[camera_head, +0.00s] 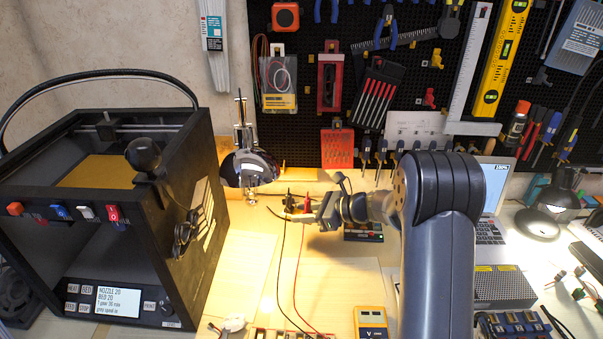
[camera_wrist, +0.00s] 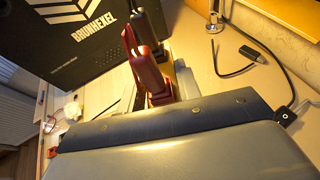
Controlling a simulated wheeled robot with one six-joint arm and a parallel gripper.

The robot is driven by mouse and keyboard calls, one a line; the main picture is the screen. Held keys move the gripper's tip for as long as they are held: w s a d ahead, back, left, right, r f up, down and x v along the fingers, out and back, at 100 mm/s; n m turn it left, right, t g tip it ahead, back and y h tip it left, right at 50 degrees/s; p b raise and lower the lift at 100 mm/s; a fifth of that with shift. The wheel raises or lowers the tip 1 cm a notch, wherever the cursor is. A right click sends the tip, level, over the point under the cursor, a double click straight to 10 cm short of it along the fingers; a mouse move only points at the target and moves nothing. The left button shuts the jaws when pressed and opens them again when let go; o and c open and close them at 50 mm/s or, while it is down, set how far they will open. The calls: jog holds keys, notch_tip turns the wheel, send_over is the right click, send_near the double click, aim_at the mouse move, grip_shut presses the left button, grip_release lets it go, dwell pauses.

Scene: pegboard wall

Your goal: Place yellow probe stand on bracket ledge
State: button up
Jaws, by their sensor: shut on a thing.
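My gripper (camera_head: 308,216) is held over the bench, in front of the back wall and right of the black printer. It is shut on the probe stand, which is mostly hidden; a small yellowish strip (camera_wrist: 172,78) shows between the probes in the wrist view. A red probe (camera_wrist: 147,70) and a black probe (camera_wrist: 150,25) stick up from it, and their red and black leads hang down in the head view. A wooden ledge (camera_head: 300,174) runs low along the wall behind; I cannot tell whether it is the bracket ledge.
A black printer (camera_head: 185,185) stands at left. A yellow multimeter (camera_head: 372,322) lies at the front. A laptop (camera_head: 490,228) and a grey box (camera_head: 503,286) are at right. Tools hang on the pegboard (camera_head: 345,25). Some bench left of the leads is bare.

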aim_at(305, 175)
jog(key=w+r+m+t+h+p, duration=0.25)
jog(key=w+r, duration=0.25)
jog(key=w, duration=0.3)
jog(key=w+r+m+t+h+p, duration=0.1)
jog(key=w+r+m+t, duration=0.3)
jog(key=w, duration=0.5)
jog(key=shift+n+g, duration=0.55)
notch_tip(305, 175, down, 8)
jog(key=shift+d+f, duration=0.1)
jog(key=shift+f, duration=0.15)
jog(key=shift+f, duration=0.1)
jog(key=o, duration=1)
jog(key=shift+s, duration=0.1)
jog(key=shift+o, duration=0.2)
jog(key=b+v, duration=0.2)
jog(key=v, duration=1)
